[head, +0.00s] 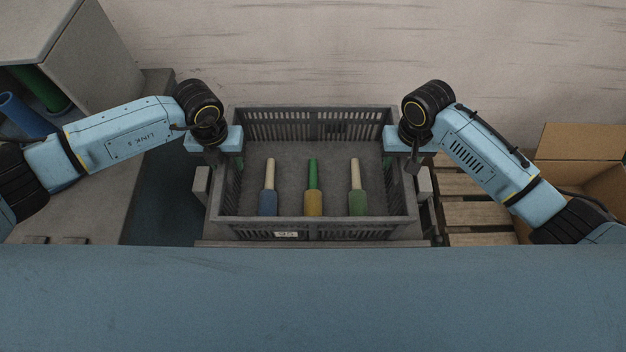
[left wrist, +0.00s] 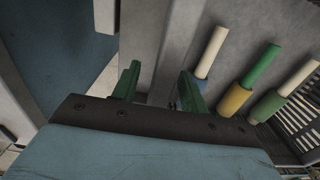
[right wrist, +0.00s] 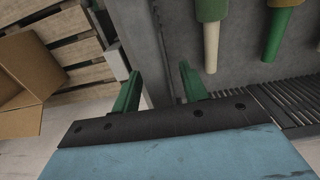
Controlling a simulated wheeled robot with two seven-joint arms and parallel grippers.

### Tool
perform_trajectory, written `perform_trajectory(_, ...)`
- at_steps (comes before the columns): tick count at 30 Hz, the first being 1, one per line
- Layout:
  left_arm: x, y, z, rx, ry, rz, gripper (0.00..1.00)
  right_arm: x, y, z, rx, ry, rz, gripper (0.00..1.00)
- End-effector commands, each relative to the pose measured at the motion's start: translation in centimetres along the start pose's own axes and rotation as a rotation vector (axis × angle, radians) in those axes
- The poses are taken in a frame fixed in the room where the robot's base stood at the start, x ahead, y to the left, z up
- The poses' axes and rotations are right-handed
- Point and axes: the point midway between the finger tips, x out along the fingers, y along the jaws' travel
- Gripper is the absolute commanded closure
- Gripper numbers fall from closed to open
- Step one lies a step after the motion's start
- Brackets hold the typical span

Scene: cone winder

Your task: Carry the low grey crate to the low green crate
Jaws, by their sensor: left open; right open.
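The low grey crate (head: 315,225) stands in front of me, with slotted walls and a small white label on its near wall. Inside it lie three spools: one blue with a cream tip (head: 269,190), one yellow with a green tip (head: 313,190), one green with a cream tip (head: 357,190). My left gripper (head: 216,158) is open at the crate's left wall; its fingers (left wrist: 158,88) appear on either side of that wall. My right gripper (head: 411,160) is open at the right wall, its fingers (right wrist: 160,88) likewise. Contact cannot be told. No green crate is in view.
A grey cabinet with green and blue tubes (head: 25,113) stands at the left. A wooden pallet (head: 475,210) and an open cardboard box (head: 580,150) lie at the right. Grey blocks (head: 201,185) flank the crate. Bare pale floor (head: 330,50) lies beyond it.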

Motion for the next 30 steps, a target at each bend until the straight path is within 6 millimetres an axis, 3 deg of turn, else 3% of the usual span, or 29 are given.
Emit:
perform_trajectory(6, -0.01, -0.02, 0.0, 0.0, 0.0, 0.0, 0.59, 0.0, -0.01, 0.02, 0.0, 0.0, 0.0, 0.59)
perform_trajectory(16, -0.05, -0.01, 0.02, 0.0, 0.0, 0.0, 1.0, -0.02, 0.01, 0.02, 0.0, -0.001, 0.001, 1.0)
perform_trajectory(30, -0.2, -0.04, 0.13, 0.0, -0.003, -0.002, 1.0, -0.16, 0.0, -0.08, 0.0, 0.002, 0.0, 1.0)
